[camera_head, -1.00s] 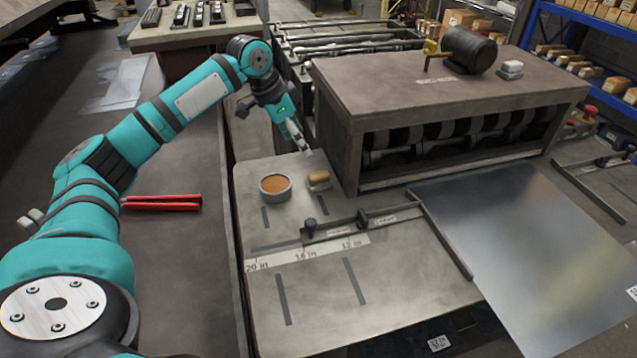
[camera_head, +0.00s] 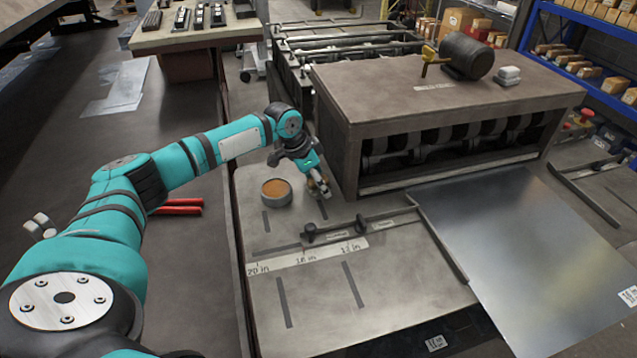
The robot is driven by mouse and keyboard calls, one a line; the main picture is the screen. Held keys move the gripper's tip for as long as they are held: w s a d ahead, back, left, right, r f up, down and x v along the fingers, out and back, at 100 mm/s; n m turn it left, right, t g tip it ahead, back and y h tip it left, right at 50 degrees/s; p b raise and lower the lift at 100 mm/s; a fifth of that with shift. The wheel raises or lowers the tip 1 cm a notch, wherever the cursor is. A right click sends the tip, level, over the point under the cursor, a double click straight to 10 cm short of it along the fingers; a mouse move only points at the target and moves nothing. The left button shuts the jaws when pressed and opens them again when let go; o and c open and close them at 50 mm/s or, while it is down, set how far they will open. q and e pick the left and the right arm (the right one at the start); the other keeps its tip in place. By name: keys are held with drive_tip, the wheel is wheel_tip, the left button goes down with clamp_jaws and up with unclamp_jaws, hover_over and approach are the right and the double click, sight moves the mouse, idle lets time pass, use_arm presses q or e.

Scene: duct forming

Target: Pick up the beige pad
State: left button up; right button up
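The beige pad is largely hidden behind my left gripper (camera_head: 320,188) on the grey work table (camera_head: 370,293), just right of a round tin (camera_head: 276,192) with orange-brown contents. My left gripper points down at the pad's place, with its fingertips at or very near it. The fingers are small and partly blurred together, so I cannot tell whether they are open or shut on the pad. My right gripper is not in view.
The brown-topped roller machine (camera_head: 440,95) stands close to the right of my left gripper. A guide bar (camera_head: 360,227) crosses the table in front. A metal sheet (camera_head: 535,250) lies at right. Red-handled tools (camera_head: 180,207) lie on the left bench.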

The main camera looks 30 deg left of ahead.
use_arm(q)
drive_tip(key=c, duration=1.3)
drive_tip(key=shift+r, duration=0.15)
wheel_tip(320, 180, up, 10)
drive_tip(key=shift+f+b, duration=0.1)
drive_tip(key=shift+b, duration=0.65)
drive_tip(key=o, duration=0.5)
drive_tip(key=c, duration=0.3)
